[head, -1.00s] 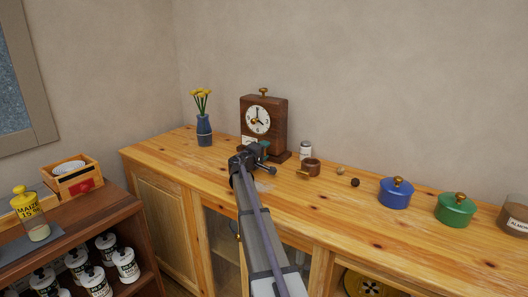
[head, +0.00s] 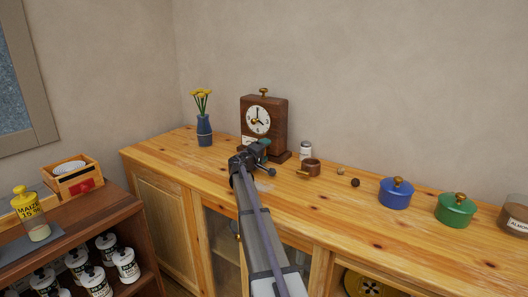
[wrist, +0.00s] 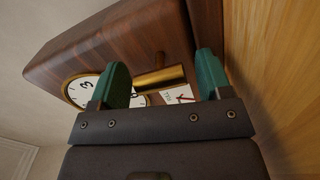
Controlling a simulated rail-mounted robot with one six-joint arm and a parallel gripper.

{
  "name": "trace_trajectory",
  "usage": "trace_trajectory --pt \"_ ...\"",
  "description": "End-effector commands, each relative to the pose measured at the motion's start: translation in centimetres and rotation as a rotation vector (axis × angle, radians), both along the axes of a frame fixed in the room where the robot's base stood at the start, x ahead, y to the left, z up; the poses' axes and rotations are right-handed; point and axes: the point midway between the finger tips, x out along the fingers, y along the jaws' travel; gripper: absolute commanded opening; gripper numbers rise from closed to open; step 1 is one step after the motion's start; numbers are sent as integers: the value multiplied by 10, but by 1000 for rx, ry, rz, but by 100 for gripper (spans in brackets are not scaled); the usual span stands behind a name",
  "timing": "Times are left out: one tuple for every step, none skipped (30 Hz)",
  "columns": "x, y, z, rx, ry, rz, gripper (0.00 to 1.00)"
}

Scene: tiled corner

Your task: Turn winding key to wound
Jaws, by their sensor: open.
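A dark wooden clock (head: 273,113) with a white dial (head: 257,120) and a brass knob (head: 263,92) on top stands upright on the sideboard. My gripper (head: 266,150) is in front of the clock's lower front. In the wrist view the clock (wrist: 110,48) appears turned on its side. A brass winding key (wrist: 163,78) sticks out of the clock front between my gripper's (wrist: 163,76) two green fingers, which are open with gaps showing beside it. A white label with a red mark (wrist: 180,95) is partly visible behind the key. In the head view my gripper hides the key.
A blue vase with yellow flowers (head: 204,128) stands left of the clock. To the right are a shaker (head: 305,151), a brown cup (head: 312,167), a blue pot (head: 395,195) and a green pot (head: 455,211). The sideboard's (head: 330,210) front strip is mostly clear.

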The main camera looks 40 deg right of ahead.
Motion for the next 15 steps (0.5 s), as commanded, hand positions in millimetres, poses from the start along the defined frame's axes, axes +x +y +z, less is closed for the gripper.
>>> trace_trajectory --pt "0 0 0 0 0 0 72" --pt "0 0 0 0 0 0 72" --pt "0 0 0 0 0 0 72" --pt "0 0 0 0 0 0 72" --pt "0 0 0 0 0 0 72" --pt "-1 2 0 0 0 0 72" --pt "-2 5 0 0 0 0 72" --pt "-3 8 0 0 0 0 72" --pt "-6 15 0 0 0 1 72" --pt "-8 21 0 1 0 2 72" --pt "-10 27 0 1 0 2 72" --pt "-14 36 0 1 0 2 72" --pt "-16 44 0 1 0 2 72" --pt "-19 52 0 0 0 3 72" --pt "-22 62 0 1 0 2 72"
